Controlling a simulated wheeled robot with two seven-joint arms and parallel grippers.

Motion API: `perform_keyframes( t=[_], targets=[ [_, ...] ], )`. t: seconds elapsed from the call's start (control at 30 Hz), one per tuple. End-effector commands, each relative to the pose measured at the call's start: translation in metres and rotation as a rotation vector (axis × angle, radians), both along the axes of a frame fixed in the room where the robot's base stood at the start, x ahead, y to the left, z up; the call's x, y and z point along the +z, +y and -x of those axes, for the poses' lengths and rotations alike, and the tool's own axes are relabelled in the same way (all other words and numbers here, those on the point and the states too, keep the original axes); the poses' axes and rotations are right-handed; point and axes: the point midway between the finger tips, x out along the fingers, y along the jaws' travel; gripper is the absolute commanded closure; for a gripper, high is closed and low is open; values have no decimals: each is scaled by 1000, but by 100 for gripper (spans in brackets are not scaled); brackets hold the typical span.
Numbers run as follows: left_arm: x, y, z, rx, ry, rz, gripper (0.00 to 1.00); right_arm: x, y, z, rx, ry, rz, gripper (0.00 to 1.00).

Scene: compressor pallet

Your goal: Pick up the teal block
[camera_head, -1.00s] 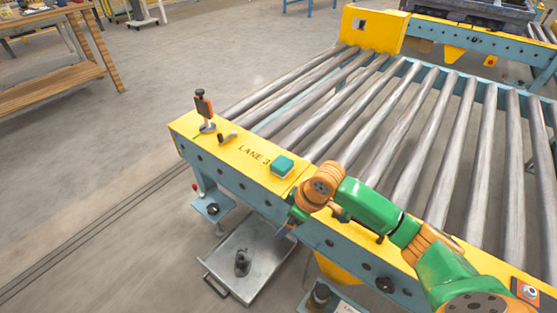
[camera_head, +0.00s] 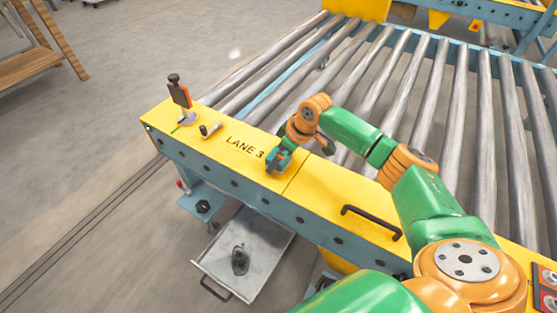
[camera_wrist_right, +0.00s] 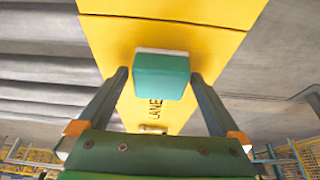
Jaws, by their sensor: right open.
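The teal block (camera_wrist_right: 161,77) lies on the yellow top of the conveyor's side rail (camera_head: 245,172), by the "LANE 3" lettering. In the right wrist view it shows between the two fingers of my right gripper (camera_wrist_right: 160,92), which are spread, with a gap on each side of it. In the head view my right gripper (camera_head: 278,161) is over the block, and its fingers largely hide it. I cannot tell how far down the fingers reach beside the block. My left gripper is not in view.
An orange-and-black handled clamp (camera_head: 180,95) and a small metal knob (camera_head: 209,130) stand on the rail to the left. A black handle (camera_head: 371,222) is on the rail to the right. Rollers (camera_head: 405,95) lie behind. A metal tray (camera_head: 255,245) is below the rail.

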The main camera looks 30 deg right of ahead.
Motion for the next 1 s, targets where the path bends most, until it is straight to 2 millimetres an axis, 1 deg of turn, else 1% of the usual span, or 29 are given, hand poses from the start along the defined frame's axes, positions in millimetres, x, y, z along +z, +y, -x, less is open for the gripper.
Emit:
perform_keyframes(
  t=[0.03, 0.07, 0.1, 0.17, 0.2, 0.27, 0.3, 0.33, 0.37, 0.57, 0.67, 0.77, 0.8, 0.87, 1.0],
  targets=[
    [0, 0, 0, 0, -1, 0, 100, 0, 0, 0, 0, 0, 0, 0],
    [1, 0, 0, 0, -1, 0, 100, 0, 0, 0, 0, 0, 0, 5],
    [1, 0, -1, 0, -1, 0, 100, 0, 0, 0, 0, 0, 0, 16],
    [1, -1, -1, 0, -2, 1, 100, 0, 0, 0, 0, 1, 1, 32],
    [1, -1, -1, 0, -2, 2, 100, 0, 0, 0, 0, 1, 1, 43],
    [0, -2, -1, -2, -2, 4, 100, 0, 0, 0, 0, 1, 1, 59],
    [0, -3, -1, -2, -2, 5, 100, 0, 0, 0, 0, 1, 1, 70],
    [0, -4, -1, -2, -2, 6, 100, 0, 0, 0, 0, 1, 1, 78],
    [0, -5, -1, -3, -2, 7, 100, 1, 0, 0, 0, 0, 0, 83],
    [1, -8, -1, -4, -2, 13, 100, 1, 0, 0, 0, 0, 0, 83],
    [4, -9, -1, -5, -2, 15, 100, 8, 0, 0, 0, 1, 0, 83],
    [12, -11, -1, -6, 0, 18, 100, 26, 0, 0, 0, 0, -1, 83],
    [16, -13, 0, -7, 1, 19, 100, 37, 1, -1, 1, -2, -2, 83],
    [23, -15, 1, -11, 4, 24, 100, 49, 5, 9, 4, -1, -1, 83],
    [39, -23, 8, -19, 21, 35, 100, 88, 20, 36, 5, -2, 1, 83]
  ],
)
